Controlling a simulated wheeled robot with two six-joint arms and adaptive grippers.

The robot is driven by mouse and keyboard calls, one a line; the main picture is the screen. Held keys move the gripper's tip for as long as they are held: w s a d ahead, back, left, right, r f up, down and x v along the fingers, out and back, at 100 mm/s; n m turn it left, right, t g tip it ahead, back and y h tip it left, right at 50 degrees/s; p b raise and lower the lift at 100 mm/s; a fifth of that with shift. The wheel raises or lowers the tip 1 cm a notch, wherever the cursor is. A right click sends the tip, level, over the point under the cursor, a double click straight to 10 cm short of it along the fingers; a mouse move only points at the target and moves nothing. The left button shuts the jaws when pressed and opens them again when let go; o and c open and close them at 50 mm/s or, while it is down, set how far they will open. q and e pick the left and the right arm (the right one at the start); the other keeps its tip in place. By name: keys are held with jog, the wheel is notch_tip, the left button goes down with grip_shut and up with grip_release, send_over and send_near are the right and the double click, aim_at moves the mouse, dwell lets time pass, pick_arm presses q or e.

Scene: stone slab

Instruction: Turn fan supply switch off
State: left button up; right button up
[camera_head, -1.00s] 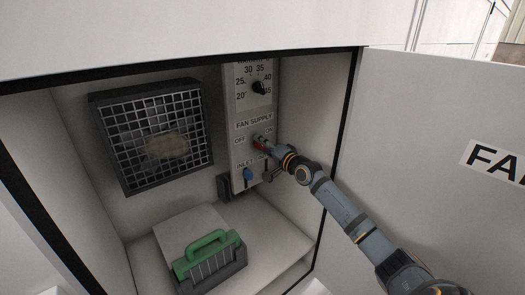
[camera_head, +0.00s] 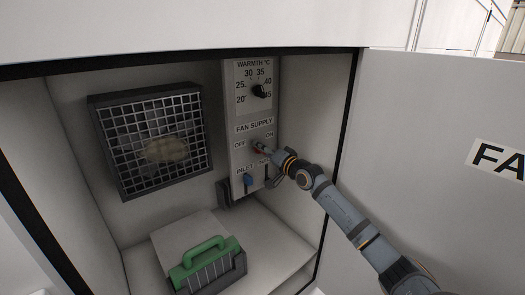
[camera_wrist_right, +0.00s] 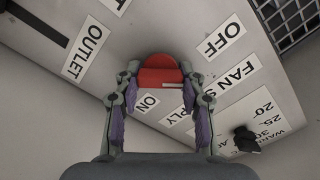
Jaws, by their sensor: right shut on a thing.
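The fan supply switch (camera_head: 259,149) is a small red part on the grey control panel, below the FAN SUPPLY label and between OFF on the left and ON on the right. In the right wrist view the red switch (camera_wrist_right: 158,77) shows a short white mark on its face near the ON label. My right gripper (camera_wrist_right: 160,88) has a finger on each side of the switch and is shut on it. In the head view the right gripper (camera_head: 265,151) covers part of the switch. My left gripper is not in view.
A square fan grille (camera_head: 150,140) is left. A green-handled block (camera_head: 208,252) sits below. The open door (camera_head: 430,130) is right.

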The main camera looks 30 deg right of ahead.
aim_at(256, 120)
jog(key=o, duration=1.2)
jog(key=shift+c, duration=0.2)
jog(key=shift+r, duration=0.15)
notch_tip(256, 120, up, 10)
jog(key=shift+f, duration=0.15)
